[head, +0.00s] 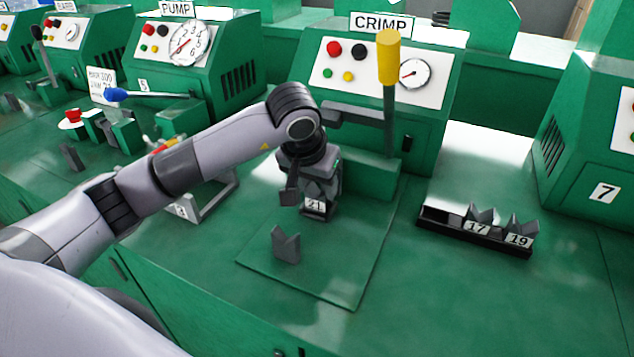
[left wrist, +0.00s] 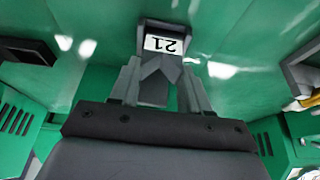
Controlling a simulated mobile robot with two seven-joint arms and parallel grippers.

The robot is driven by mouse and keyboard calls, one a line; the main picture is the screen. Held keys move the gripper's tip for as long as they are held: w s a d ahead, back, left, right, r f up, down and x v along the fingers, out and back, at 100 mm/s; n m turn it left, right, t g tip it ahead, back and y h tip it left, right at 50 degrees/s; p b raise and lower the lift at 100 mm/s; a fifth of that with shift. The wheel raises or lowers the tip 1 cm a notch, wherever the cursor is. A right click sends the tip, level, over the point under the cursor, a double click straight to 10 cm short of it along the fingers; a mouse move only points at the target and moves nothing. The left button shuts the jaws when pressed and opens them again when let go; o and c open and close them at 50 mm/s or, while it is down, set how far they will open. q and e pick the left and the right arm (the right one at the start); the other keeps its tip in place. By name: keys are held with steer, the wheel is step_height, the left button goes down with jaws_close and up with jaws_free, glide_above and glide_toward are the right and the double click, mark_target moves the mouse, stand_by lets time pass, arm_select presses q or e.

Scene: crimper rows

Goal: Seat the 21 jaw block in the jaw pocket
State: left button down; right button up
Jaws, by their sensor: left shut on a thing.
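The 21 jaw block (head: 315,206) is a grey block with a notched top and a white "21" label. My left gripper (head: 308,183) is shut on it, fingers pointing down, above or at the rear of the green plate before the CRIMP machine. In the left wrist view the 21 jaw block (left wrist: 165,48) shows upside down between the fingers of my left gripper (left wrist: 160,85). I cannot tell whether its base touches anything. My right gripper is not in view.
A loose grey notched block (head: 286,245) stands on the green plate (head: 340,270). A black rack (head: 475,237) at right holds blocks 17 and 19, with an empty slot at its left. The CRIMP machine (head: 440,110) has a yellow-knobbed lever (head: 388,60). A grey frame (head: 215,203) lies left.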

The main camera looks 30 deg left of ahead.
arm_select(q)
steer(key=shift+r, duration=0.1)
steer(key=c, duration=0.5)
jaws_free()
steer(key=shift+f, duration=0.2)
steer(key=shift+r, duration=0.25)
steer(key=v, duration=1.2)
steer(key=shift+s+d+f, duration=0.1)
steer(key=shift+f, duration=0.05)
